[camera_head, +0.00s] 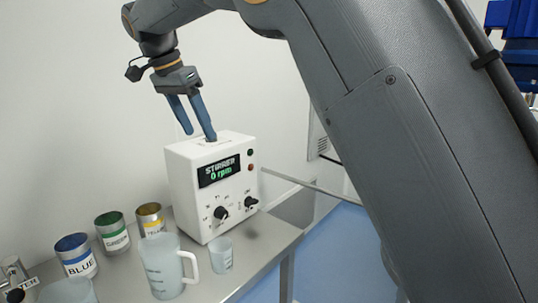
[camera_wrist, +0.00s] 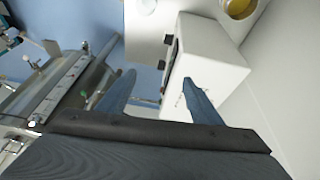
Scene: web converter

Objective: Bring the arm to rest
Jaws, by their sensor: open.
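My gripper (camera_head: 196,117) hangs with its blue fingers apart and nothing between them. In the head view it is in front of or over the top of a white stirrer box (camera_head: 182,185), which has a "STIRRER 0 rpm" display and knobs. I cannot tell whether a fingertip touches the box. In the wrist view the gripper (camera_wrist: 158,90) is also open, with the white box (camera_wrist: 212,65) beyond the right finger. My arm crosses the head view from upper left to lower right.
The metal bench (camera_head: 259,242) holds a measuring jug (camera_head: 162,265), a small beaker (camera_head: 221,256), and blue (camera_head: 76,255), green (camera_head: 112,231) and yellow (camera_head: 151,218) cans. The wall stands behind. Blue floor (camera_head: 335,255) shows right of the bench. Metal machinery (camera_wrist: 70,85) is at left in the wrist view.

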